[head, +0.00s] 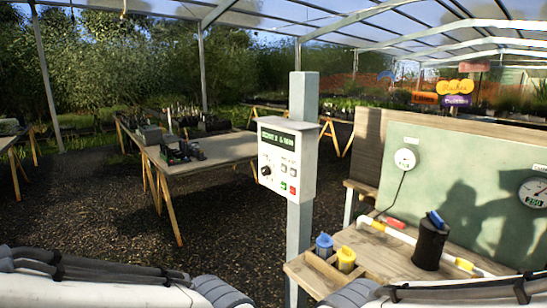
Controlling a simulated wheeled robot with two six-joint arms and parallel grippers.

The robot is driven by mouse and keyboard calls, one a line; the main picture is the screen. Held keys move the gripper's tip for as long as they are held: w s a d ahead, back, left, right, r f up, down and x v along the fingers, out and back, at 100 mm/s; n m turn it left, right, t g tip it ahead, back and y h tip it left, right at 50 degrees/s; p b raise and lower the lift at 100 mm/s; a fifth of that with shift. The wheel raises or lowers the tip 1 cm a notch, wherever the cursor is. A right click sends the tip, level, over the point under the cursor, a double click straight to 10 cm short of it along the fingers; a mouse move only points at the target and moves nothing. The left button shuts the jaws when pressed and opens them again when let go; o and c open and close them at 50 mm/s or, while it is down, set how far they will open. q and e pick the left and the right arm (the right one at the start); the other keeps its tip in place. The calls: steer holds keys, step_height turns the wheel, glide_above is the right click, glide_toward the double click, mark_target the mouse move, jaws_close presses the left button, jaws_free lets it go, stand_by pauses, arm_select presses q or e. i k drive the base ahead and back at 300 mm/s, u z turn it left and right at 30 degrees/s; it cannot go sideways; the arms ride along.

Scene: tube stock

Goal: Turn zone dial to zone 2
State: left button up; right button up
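A white control box (287,160) is mounted on a grey post (302,230) near the middle of the head view. The zone dial, a black round knob (266,170), is on the lower left of the box's face. Its pointer position is too small to read. A green display (283,138) above it shows text that I cannot read with certainty. My two arms cross the bottom edge of the view. Neither gripper shows, so both are out of the picture and nothing visible touches the box.
A wooden bench (470,255) at right holds a black cup (430,243), a white and yellow pipe (410,238), and a wooden box (325,268) with blue and yellow fittings. A green board with gauges (460,190) stands behind. A potting table (220,150) stands back left. Gravel between is clear.

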mark_target(266, 170)
steer(key=z, duration=0.15)
steer(key=i, duration=0.95)
steer(key=u, duration=0.85)
steer(key=i, duration=0.5)
steer(key=u, duration=0.5)
